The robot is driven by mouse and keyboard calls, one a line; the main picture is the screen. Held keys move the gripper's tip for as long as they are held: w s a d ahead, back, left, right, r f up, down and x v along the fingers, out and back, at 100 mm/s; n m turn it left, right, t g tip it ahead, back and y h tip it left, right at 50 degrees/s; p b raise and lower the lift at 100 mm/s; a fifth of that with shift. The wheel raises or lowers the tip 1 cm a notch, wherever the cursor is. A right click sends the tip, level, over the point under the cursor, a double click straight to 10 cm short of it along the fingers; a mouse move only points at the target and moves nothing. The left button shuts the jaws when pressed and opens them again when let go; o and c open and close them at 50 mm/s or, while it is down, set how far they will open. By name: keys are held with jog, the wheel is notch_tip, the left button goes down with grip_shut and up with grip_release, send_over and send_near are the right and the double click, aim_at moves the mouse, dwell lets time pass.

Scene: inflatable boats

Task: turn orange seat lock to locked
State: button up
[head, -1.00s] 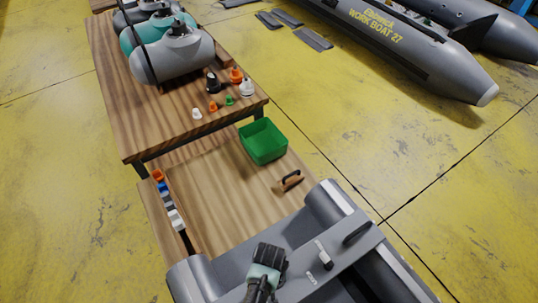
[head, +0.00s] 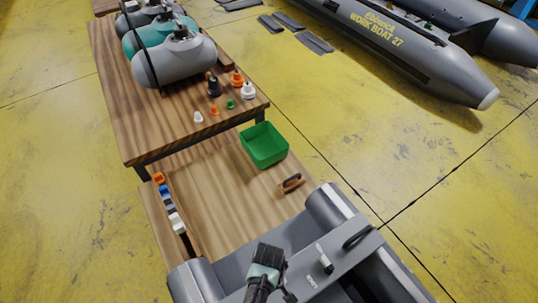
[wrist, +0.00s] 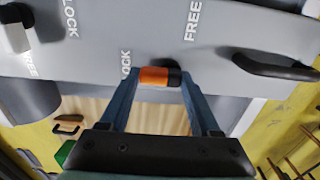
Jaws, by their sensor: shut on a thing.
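The orange seat lock (wrist: 155,77) is on the grey boat seat (wrist: 225,65) in the wrist view. Its orange lever lies sideways from a black pivot, pointing left toward the LOCK lettering; the FREE lettering is above the pivot. My gripper (wrist: 160,82) is shut on the orange lever, one finger at each end. In the head view my gripper (head: 266,262) is at the seat, and it hides the orange lock.
A white seat lock (wrist: 18,38) at the wrist view's left points toward its FREE lettering; it also shows in the head view (head: 325,258). A black handle (wrist: 275,65) rises to the right. A green bin (head: 264,146) stands on the wooden bench beyond the boat.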

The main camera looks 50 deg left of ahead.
dwell(0.3)
jog(key=o, duration=1.4)
notch_tip(320, 180, up, 13)
